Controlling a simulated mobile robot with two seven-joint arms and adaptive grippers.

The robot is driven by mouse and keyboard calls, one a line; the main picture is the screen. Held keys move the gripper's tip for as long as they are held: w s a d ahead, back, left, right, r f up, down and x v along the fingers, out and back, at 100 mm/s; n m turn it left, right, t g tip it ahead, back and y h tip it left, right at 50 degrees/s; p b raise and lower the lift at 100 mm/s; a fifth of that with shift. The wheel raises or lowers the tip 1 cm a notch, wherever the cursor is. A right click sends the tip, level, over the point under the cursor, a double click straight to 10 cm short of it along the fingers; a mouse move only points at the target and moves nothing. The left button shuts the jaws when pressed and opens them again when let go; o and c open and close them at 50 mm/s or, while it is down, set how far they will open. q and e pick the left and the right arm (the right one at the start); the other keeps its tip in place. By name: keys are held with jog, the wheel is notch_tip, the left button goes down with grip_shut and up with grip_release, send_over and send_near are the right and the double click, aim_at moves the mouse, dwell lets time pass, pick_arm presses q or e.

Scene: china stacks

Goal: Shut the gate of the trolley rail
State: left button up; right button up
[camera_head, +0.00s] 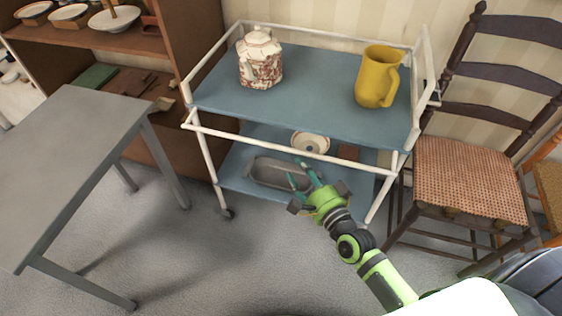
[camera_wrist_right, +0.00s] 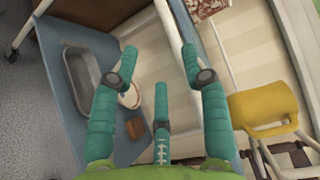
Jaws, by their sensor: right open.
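The blue-topped trolley (camera_head: 320,85) has a white rail round its top shelf. The front rail bar, the gate (camera_head: 265,142), hangs below the shelf's front edge, so the gate is down and open. My right gripper (camera_head: 303,176) is just in front of and below this bar, fingers spread and empty. In the wrist view the open fingers (camera_wrist_right: 160,58) point toward the trolley, and a white bar (camera_wrist_right: 171,25) shows beyond and between them. I cannot tell whether a finger touches it. My left gripper is not in view.
A patterned teapot (camera_head: 260,62) and a yellow jug (camera_head: 378,78) stand on the top shelf. A grey tray (camera_head: 268,172) and a bowl (camera_head: 310,142) are on the lower shelf. A grey table (camera_head: 70,150) is at left, a chair (camera_head: 468,170) at right.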

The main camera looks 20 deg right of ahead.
aim_at(288, 151)
jog(key=x, duration=0.2)
jog(key=r+x, duration=0.1)
jog(key=x, duration=0.4)
jog(key=shift+w+r, duration=0.1)
jog(key=shift+r, duration=0.15)
grip_shut()
